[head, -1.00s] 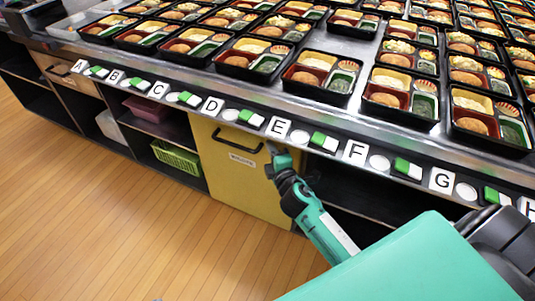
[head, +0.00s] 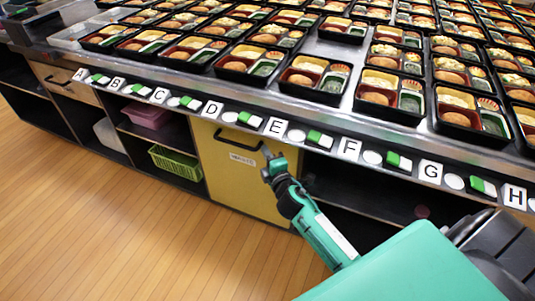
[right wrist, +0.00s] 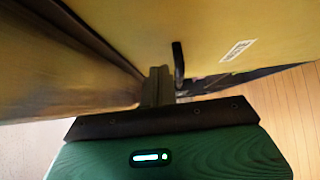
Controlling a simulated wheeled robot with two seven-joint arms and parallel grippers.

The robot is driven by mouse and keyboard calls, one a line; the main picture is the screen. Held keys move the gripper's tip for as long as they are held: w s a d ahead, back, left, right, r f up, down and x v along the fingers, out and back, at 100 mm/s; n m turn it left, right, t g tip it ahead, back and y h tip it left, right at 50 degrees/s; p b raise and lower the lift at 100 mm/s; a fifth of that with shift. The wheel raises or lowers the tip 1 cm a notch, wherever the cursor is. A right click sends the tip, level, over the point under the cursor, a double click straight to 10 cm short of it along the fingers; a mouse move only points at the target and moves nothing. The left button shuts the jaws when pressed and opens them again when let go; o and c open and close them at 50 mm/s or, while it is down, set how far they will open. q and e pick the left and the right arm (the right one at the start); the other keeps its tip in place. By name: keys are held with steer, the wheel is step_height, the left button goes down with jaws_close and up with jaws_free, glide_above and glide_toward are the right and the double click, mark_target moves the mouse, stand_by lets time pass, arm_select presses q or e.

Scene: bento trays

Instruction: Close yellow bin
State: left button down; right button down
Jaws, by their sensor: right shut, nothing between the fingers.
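The yellow bin (head: 225,182) is set in the front of the counter, under the labels D and E. Its front has a black bar handle (head: 237,141) near the top and a white label (head: 243,160). My right gripper (head: 268,162) is by the right part of the bin front, just below the handle's right end. It is shut and empty. In the right wrist view its fingers (right wrist: 158,82) point at the yellow front (right wrist: 225,25), beside the handle (right wrist: 178,65). I cannot tell whether they touch it, or whether the bin front is flush. My left gripper is not in view.
The counter edge (head: 300,134) overhangs above the gripper, with lettered cards and several bento trays on top. A green basket (head: 175,163) sits on the shelf left of the bin. Right of the bin is an open dark shelf (head: 365,195). The wooden floor (head: 110,235) is clear.

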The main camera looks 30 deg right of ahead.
steer(key=s+a, duration=0.1)
steer(key=s, duration=0.9)
steer(key=shift+a+f, duration=0.15)
steer(key=shift+a, duration=0.05)
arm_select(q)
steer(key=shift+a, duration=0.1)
